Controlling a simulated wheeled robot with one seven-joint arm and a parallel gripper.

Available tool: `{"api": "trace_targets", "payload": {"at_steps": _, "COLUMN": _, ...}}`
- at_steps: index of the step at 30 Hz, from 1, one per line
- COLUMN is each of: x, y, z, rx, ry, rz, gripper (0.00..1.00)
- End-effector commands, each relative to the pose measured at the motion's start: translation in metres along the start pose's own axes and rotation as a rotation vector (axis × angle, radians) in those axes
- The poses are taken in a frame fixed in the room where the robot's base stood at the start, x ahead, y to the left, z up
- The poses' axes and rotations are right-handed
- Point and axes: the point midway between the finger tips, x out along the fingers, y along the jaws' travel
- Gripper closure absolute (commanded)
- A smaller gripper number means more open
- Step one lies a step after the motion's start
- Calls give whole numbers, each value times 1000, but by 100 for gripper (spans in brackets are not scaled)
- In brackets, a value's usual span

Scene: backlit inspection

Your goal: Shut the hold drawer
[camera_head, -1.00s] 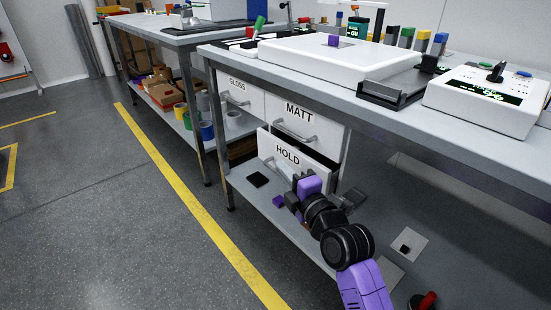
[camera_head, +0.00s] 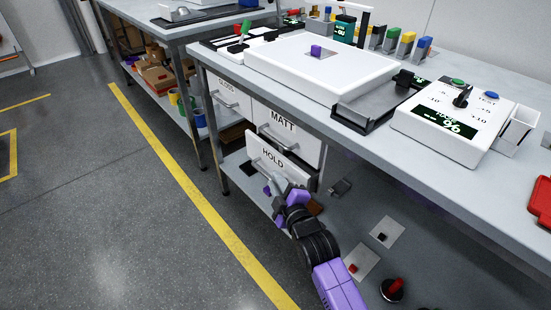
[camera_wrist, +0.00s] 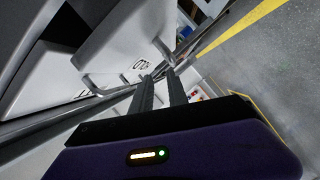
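The hold drawer (camera_head: 268,161) is the lowest white drawer under the bench, labelled HOLD. It stands out from the unit, with a dark gap behind its front's top edge. Its bar handle runs along the front, partly hidden by my gripper (camera_head: 281,184), which is at the front's lower right. In the wrist view my gripper (camera_wrist: 160,80) has two dark fingers apart with nothing seen between them. A white drawer front (camera_wrist: 112,35) with a bar handle (camera_wrist: 163,48) lies just beyond the fingertips. I cannot tell whether they touch it.
The MATT drawer (camera_head: 285,128) above looks shut. The bench leg (camera_head: 215,140) stands left of the drawers. A lower shelf below holds small dark and purple items. Open floor with a yellow line (camera_head: 180,180) lies to the left. The bench top (camera_head: 440,175) overhangs on the right.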

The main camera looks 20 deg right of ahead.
Motion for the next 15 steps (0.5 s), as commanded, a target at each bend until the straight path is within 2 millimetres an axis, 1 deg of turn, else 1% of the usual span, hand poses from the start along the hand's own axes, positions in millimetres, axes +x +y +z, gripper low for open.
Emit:
{"api": "trace_targets", "payload": {"at_steps": 1, "x": 0, "y": 2, "z": -11, "rx": 26, "ry": 3, "rz": -12, "gripper": 80}}
{"api": "trace_targets", "payload": {"at_steps": 5, "x": 2, "y": -9, "z": -19, "rx": 90, "ry": 3, "rz": -28, "gripper": 80}}
{"api": "trace_targets", "payload": {"at_steps": 9, "x": 2, "y": -21, "z": -20, "rx": 100, "ry": -3, "rz": -49, "gripper": 80}}
{"api": "trace_targets", "payload": {"at_steps": 11, "x": 3, "y": -28, "z": -17, "rx": 75, "ry": -13, "rz": -62, "gripper": 80}}
{"api": "trace_targets", "payload": {"at_steps": 15, "x": 12, "y": -32, "z": -14, "rx": 61, "ry": -17, "rz": -67, "gripper": 80}}
